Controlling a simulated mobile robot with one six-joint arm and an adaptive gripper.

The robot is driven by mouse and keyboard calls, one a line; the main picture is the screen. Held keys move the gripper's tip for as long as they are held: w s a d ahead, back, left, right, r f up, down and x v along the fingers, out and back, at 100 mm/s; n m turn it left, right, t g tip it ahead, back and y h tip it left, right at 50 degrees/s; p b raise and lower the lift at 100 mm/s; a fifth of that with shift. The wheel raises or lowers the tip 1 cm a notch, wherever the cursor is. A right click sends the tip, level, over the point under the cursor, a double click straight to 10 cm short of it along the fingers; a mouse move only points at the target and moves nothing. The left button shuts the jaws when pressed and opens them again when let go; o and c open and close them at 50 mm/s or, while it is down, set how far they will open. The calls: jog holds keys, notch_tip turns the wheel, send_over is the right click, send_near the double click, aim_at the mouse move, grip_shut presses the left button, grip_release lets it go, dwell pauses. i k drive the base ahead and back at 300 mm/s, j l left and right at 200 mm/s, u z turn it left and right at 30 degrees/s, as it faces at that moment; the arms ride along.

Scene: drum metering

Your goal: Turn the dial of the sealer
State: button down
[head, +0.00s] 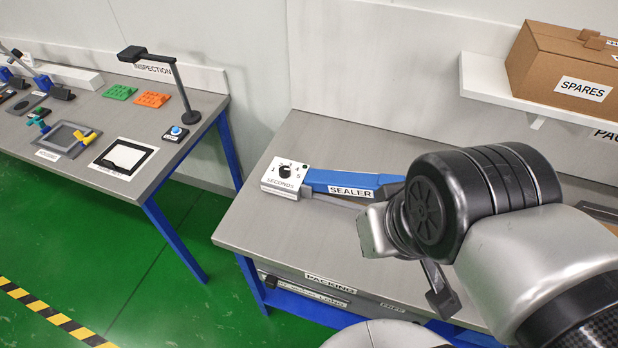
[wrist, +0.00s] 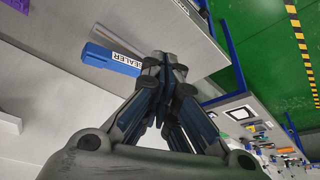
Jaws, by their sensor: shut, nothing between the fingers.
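The sealer (head: 350,182) is a long blue bar on the packing bench, with a white box at its left end. The black round dial (head: 285,171) sits on that box, with numbers around it and SECONDS written below. I cannot tell which number it points to. In the wrist view the blue part of the sealer (wrist: 112,60) shows left of the fingertips; I cannot make out the dial there. My gripper (wrist: 166,66) is shut and empty, apart from the sealer. In the head view my arm hides most of the gripper and the sealer's right end.
The packing bench (head: 258,226) is clear around the dial box. A shelf (head: 490,92) with a cardboard SPARES box (head: 565,66) hangs at the upper right. An inspection bench (head: 190,150) with a lamp stands to the left, across a gap of green floor.

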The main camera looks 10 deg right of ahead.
aim_at(285, 171)
jog(key=i+j+z, duration=0.15)
jog(key=j+z, duration=0.15)
jog(key=i+j+z, duration=0.1)
jog(key=j+z, duration=0.55)
jog(key=j, duration=0.15)
